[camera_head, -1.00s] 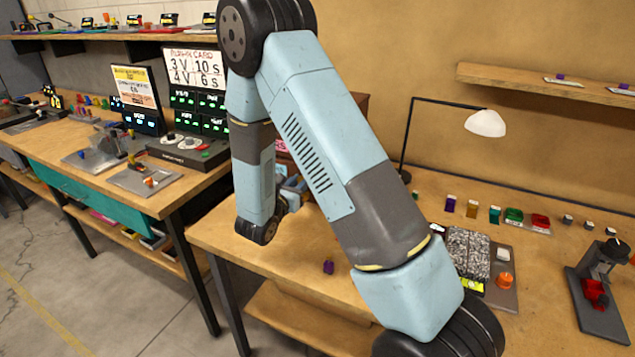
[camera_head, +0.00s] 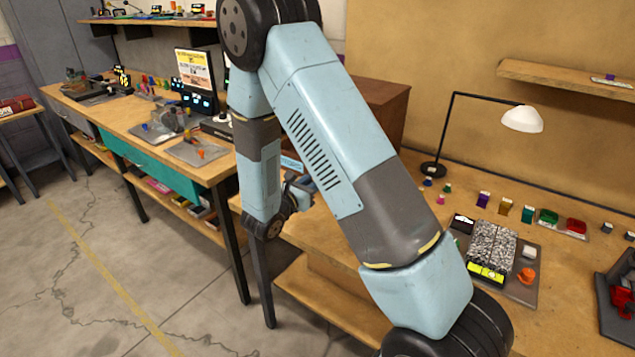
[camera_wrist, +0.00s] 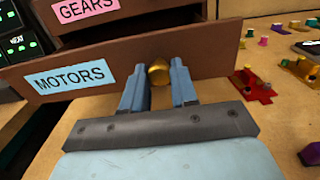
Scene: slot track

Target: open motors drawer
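The motors drawer (camera_wrist: 100,75) shows in the wrist view as a brown wooden front with a blue MOTORS label. It stands out in front of the drawer marked GEARS (camera_wrist: 90,12), with a dark gap behind its top edge, so it looks partly open. My gripper (camera_wrist: 159,78) has its two blue-grey fingers on either side of the drawer's gold knob (camera_wrist: 158,73) and looks closed on it. In the head view the MOTORS label (camera_head: 291,163) shows beside my arm, and my gripper (camera_head: 300,190) is mostly hidden there.
The brown cabinet (camera_head: 385,105) stands on the workbench behind my arm. A desk lamp (camera_head: 522,119), small coloured parts and a grey block fixture (camera_head: 492,246) stand to the right. Another bench (camera_head: 165,150) with a teal drawer is at left. Open floor (camera_head: 100,270) lies in front.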

